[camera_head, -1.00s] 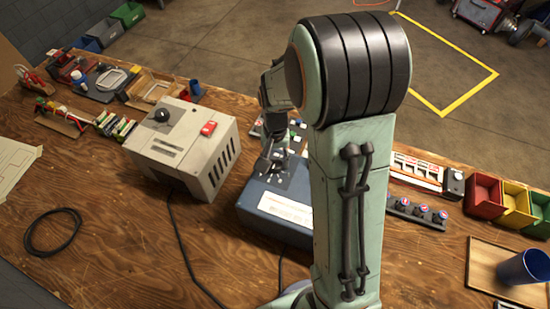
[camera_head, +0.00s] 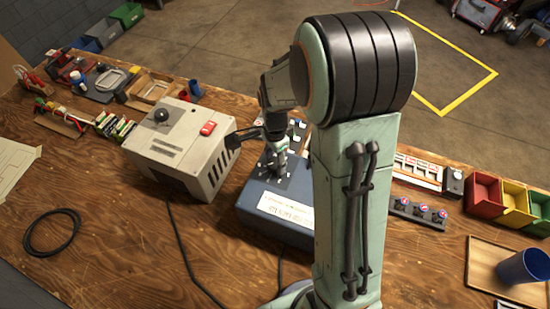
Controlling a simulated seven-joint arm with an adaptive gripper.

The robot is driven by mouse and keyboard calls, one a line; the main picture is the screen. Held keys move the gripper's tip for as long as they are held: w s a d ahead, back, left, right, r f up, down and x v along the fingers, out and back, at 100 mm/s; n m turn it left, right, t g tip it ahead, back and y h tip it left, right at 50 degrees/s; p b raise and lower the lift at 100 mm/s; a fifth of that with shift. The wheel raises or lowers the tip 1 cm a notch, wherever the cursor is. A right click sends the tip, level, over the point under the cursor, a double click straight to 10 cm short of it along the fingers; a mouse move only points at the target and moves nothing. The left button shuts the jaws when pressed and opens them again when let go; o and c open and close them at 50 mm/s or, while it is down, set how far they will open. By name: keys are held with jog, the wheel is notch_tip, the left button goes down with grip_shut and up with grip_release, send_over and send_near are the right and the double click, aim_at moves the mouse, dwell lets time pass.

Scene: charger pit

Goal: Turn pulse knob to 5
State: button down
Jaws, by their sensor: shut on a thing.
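A blue box-shaped unit (camera_head: 262,212) with a pale label stands mid-table, partly hidden behind my arm. Its dark top panel (camera_head: 299,172) carries small knobs and switches, several of them hidden. My gripper (camera_head: 276,163) points down over the panel's left part. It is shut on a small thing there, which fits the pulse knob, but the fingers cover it. The knob's marks and the number it points to cannot be read.
A grey box (camera_head: 180,170) with a black knob and red switch stands close left of my gripper. Cables cross the table. A row of round knobs (camera_head: 420,213), coloured bins (camera_head: 510,205) and a blue cup (camera_head: 524,267) are at right. The front left is mostly clear.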

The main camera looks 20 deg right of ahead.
aim_at(275, 163)
jog(key=shift+m, duration=1.9)
jog(key=c, duration=0.7)
grip_release()
jog(key=shift+r, duration=0.1)
notch_tip(275, 163, up, 12)
